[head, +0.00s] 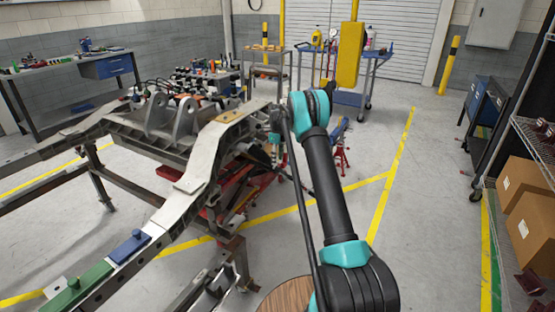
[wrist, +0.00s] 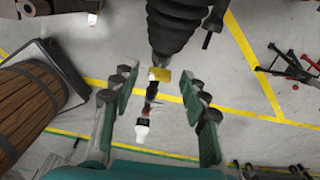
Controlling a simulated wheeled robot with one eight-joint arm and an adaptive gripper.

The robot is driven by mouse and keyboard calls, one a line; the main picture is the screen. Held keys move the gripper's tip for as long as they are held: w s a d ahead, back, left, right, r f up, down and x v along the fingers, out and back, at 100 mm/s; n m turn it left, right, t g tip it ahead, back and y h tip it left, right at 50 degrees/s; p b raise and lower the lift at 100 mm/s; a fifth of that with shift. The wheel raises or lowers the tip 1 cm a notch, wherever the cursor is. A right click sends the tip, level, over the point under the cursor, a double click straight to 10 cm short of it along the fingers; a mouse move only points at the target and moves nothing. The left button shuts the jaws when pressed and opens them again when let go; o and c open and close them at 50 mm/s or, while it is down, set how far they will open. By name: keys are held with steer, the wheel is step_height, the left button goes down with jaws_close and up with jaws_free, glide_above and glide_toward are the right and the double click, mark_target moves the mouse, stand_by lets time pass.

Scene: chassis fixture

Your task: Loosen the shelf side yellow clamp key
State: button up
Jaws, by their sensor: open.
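In the wrist view my gripper (wrist: 158,78) is open, with one green-padded finger on each side. A small yellow piece (wrist: 160,74), which looks like the yellow clamp key, shows between the fingertips with gaps on both sides. It sits at the lower end of a black ribbed boot (wrist: 176,32). A thin dark rod runs below it in the picture. In the head view my gripper is beside the chassis frame (head: 205,155), mostly hidden behind my arm, and I cannot make out the key there.
A wooden barrel-like thing (wrist: 25,105) stands left in the wrist view.

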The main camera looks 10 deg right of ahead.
jaws_close()
